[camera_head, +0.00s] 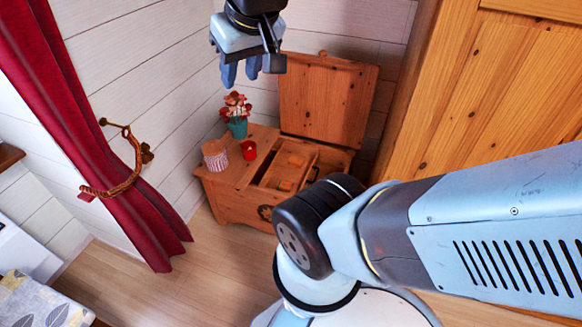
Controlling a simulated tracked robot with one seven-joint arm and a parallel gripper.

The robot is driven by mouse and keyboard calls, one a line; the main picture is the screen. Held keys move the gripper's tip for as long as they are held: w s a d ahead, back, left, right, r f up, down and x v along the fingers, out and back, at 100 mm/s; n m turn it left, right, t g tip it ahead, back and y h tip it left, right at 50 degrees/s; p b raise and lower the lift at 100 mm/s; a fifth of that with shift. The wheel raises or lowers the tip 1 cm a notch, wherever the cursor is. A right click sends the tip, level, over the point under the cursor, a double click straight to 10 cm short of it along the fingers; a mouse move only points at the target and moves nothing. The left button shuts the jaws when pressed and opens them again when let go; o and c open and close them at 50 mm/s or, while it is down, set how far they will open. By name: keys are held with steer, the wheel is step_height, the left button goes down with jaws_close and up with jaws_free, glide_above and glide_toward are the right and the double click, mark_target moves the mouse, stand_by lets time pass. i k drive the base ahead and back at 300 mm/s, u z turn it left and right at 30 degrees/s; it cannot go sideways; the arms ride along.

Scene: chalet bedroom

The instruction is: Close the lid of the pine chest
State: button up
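The pine chest (231,197) stands on the floor near the back wall, in the middle of the view. Its lid (326,100) is raised and stands nearly upright at the back right of the chest. The open compartment below the lid shows inner walls and some small wooden pieces; its right end is partly hidden by my arm. My gripper (240,74) hangs fingers down at the top of the view, above and left of the lid in the picture. A narrow gap shows between its fingertips, with nothing in it. It appears apart from the lid.
On the fixed left part of the chest top stand a teal vase with red flowers (237,126), a red cup (249,150) and a striped pot (215,155). A pine wardrobe (500,90) is at right, a red curtain (95,120) at left. The floor (190,295) in front is clear.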

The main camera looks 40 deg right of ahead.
mark_target(323, 97)
steer(key=z, duration=0.15)
steer(key=k, duration=0.65)
steer(key=z, duration=0.75)
steer(key=i, duration=0.5)
